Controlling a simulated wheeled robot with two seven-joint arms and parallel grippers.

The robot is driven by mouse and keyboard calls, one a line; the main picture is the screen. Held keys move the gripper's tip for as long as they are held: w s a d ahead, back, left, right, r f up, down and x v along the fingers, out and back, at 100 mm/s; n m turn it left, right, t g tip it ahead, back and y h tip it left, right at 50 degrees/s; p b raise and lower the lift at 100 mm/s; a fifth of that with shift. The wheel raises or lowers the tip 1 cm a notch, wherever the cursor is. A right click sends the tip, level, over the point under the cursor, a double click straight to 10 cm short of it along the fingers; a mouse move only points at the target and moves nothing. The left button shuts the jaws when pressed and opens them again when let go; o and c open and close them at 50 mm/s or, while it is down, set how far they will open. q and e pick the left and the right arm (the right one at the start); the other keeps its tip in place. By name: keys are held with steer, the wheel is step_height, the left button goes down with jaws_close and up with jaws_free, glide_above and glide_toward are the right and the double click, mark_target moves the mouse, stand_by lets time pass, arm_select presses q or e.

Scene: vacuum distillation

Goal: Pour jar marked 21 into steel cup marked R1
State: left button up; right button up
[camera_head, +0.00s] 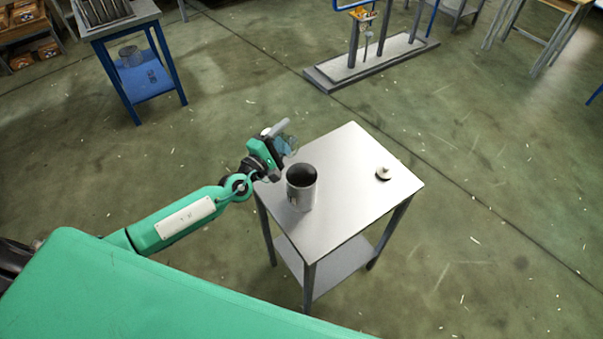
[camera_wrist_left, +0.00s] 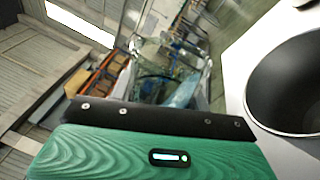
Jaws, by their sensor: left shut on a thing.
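The steel cup (camera_head: 301,189) stands upright on the small metal table, near its left side. Its open mouth is dark inside, and a dark mark on its side is too small to read. My left gripper (camera_head: 279,146) is shut on a clear glass jar (camera_head: 289,144), just behind and left of the cup, above the table's left edge. The jar also shows in the left wrist view (camera_wrist_left: 170,62), with the cup's rim (camera_wrist_left: 250,92) to its right. The jar looks tilted and apart from the cup. Its label and contents cannot be made out. My right gripper is not in view.
A small metal lid-like piece with a knob (camera_head: 383,174) lies on the right of the metal table (camera_head: 345,205). The tabletop between it and the cup is clear. A blue-legged table (camera_head: 150,85) stands at back left, and a stand on a grey base (camera_head: 370,62) at the back.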

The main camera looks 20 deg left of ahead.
arm_select(q)
steer(key=shift+s+d+r+m+p, duration=0.25)
steer(key=shift+d+r+m+p, duration=0.2)
steer(key=shift+d+m+p, duration=0.4)
stand_by(0.6)
steer(key=shift+s+f+m+h+b, duration=0.1)
steer(key=shift+f+m+h+b, duration=0.25)
steer(key=shift+m, duration=0.6)
stand_by(0.8)
steer(key=shift+d+r+m, duration=0.1)
steer(key=shift+m, duration=0.3)
